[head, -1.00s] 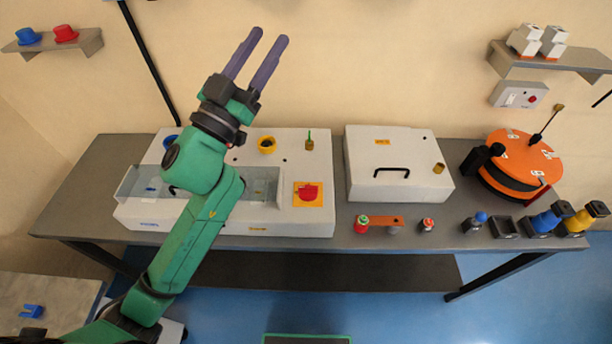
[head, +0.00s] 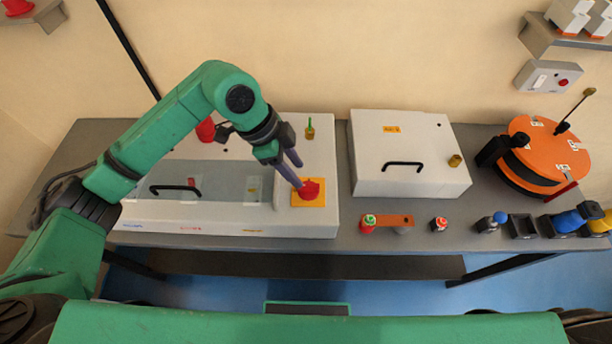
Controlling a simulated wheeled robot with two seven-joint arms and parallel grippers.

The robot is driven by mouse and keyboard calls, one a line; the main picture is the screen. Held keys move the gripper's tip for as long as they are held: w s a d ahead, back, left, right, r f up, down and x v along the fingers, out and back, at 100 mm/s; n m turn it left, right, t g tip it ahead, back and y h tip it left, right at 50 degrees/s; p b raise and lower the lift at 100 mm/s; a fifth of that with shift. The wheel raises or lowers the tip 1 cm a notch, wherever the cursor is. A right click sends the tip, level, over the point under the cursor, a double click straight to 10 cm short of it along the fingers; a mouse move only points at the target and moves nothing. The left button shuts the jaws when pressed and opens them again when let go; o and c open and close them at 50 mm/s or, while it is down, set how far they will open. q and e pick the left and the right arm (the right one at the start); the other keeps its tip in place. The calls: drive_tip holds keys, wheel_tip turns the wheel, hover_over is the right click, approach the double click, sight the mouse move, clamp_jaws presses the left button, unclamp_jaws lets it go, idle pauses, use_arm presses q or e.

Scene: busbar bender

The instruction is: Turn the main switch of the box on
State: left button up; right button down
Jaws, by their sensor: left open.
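The main switch is a red rotary knob (head: 309,189) on a yellow square plate (head: 318,201), on the right front of the white box (head: 310,220). My left gripper (head: 298,175) reaches down from the upper left. Its purple fingers are open, and their tips are at the left side of the knob. I cannot tell whether they touch it. The fingers and gripper body hide part of the box top behind the switch. My right gripper is not in the picture.
The box has a clear lid with a black handle (head: 175,188) and a green-tipped brass post (head: 310,128). A second white box (head: 410,150) stands to the right, with small parts and an orange drum (head: 548,150) beyond.

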sight(308, 185)
use_arm(q)
drive_tip(key=p+x, duration=0.1)
drive_tip(key=x, duration=0.4)
drive_tip(key=shift+w+d+f, duration=0.1)
drive_tip(key=shift+w+f, duration=0.05)
drive_tip(key=shift+f, duration=0.05)
drive_tip(key=shift+d+f, duration=0.15)
drive_tip(key=shift+f, duration=0.25)
drive_tip(key=shift+c, duration=0.3)
clamp_jaws()
